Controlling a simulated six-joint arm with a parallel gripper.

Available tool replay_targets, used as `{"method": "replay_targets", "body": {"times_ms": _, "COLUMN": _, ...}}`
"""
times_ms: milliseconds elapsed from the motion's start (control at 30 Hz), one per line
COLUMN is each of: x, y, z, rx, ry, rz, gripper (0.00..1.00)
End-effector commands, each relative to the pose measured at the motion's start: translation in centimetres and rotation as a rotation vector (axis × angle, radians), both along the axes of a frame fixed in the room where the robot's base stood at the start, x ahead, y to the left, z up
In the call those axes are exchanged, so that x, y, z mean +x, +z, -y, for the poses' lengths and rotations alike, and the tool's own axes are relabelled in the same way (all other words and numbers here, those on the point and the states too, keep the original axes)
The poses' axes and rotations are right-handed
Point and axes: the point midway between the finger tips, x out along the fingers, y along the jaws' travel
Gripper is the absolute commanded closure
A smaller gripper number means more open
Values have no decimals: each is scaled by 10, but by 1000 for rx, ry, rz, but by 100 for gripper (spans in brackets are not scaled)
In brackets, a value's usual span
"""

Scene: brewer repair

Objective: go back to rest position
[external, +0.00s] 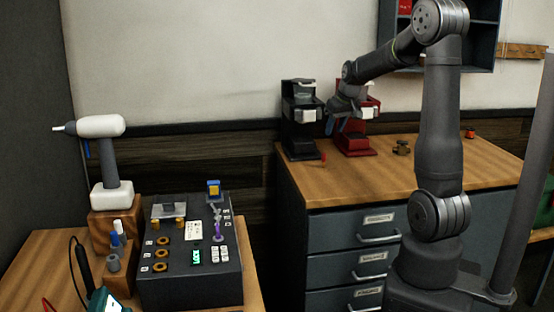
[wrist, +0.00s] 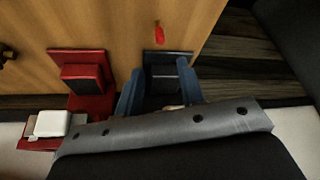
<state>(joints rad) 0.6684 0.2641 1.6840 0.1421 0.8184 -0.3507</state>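My gripper (external: 338,126) hangs at the end of the bent arm, in front of the two brewers on the wooden cabinet top. In the wrist view its two blue fingers (wrist: 158,90) stand apart, with no object visibly clamped between them. The black brewer (external: 300,130) is just left of my gripper and shows behind the fingers in the wrist view (wrist: 168,76). The red brewer (external: 356,144) is at the right, partly hidden by my wrist; it also shows in the wrist view (wrist: 90,104). I cannot tell whether the fingers touch a brewer.
A small red piece (external: 323,158) lies before the black brewer. A brown part (external: 401,147) and an orange item (external: 470,133) stand farther right. A wall shelf (external: 482,45) is behind my arm. A dark console (external: 190,285) and a white drill-like tool (external: 100,127) are left.

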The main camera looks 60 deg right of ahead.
Motion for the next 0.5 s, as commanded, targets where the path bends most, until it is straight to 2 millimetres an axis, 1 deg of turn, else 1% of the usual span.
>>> {"method": "replay_targets", "body": {"times_ms": 367, "x": -1, "y": 2, "z": 0, "rx": 0, "ry": 0, "rz": -1, "gripper": 64}}
{"method": "replay_targets", "body": {"times_ms": 500, "x": 2, "y": -5, "z": 1, "rx": 1, "ry": 0, "rz": -2, "gripper": 64}}
